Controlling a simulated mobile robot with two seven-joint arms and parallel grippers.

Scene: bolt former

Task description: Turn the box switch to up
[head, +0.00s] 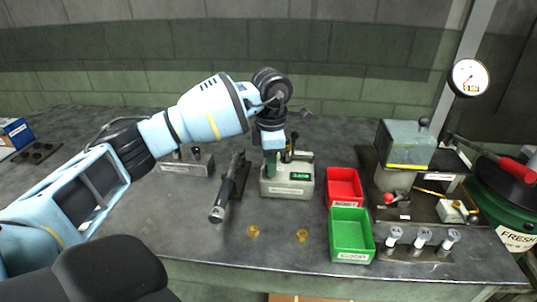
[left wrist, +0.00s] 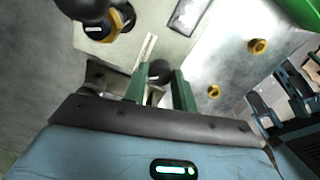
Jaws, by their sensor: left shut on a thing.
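My left gripper (head: 271,165) points down over the left part of the box. Its two green fingers (left wrist: 159,88) are on either side of a dark ball-ended lever (left wrist: 160,72), shut on it. The gripper and arm partly cover the lever in the head view, so its exact tilt is unclear. Another black knob (left wrist: 84,6) and a yellow-ringed control (left wrist: 97,30) sit on the box. My right gripper is not in view.
A black-handled tool (head: 229,190) lies left of the box. Red (head: 344,203) and green (head: 350,254) bins stand to its right. Two brass rings (head: 253,231) lie in front. A machine (head: 405,148) is at the right. The front-left table is mostly clear.

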